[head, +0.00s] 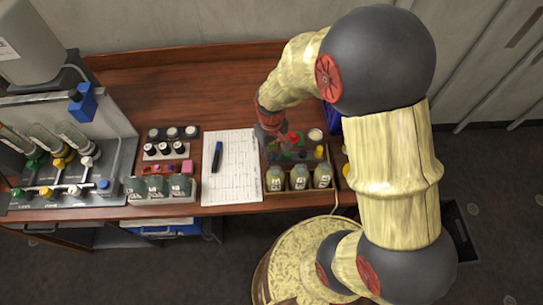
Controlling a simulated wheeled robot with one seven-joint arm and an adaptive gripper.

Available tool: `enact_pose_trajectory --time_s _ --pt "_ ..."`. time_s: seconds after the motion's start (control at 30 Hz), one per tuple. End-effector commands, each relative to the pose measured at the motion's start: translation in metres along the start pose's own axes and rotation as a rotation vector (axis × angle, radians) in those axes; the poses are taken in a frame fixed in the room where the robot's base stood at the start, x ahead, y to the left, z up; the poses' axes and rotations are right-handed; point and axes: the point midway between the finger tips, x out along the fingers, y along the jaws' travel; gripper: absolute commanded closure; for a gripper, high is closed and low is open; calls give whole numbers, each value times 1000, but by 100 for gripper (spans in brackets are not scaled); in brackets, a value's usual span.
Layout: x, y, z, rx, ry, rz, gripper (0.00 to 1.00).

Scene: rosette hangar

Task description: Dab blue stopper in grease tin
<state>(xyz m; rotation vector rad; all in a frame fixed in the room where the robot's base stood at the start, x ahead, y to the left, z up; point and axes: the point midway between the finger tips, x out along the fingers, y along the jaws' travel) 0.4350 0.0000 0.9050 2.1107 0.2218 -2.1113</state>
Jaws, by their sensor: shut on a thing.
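My gripper (282,142) is over the back left of a wooden tray (300,200) right of the white paper. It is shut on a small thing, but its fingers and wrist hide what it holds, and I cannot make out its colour. A small round tin with a pale top (315,135), which looks like the grease tin, stands in the tray just right of the gripper. I cannot pick out the blue stopper for certain. A yellow stopper (320,151) and a green one (287,155) show near the gripper.
Several labelled bottles (298,178) stand along the tray's front. A paper sheet (232,168) with a blue marker (217,157) lies left of it. Racks of vials (163,150) and a tube stand (70,165) are further left. The desk's back (180,85) is clear.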

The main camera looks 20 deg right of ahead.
Motion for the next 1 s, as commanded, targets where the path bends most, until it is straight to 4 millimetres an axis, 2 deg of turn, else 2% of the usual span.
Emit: enact_pose_trajectory --time_s 1.0 --pt "-41 0 0 0 0 0 98"
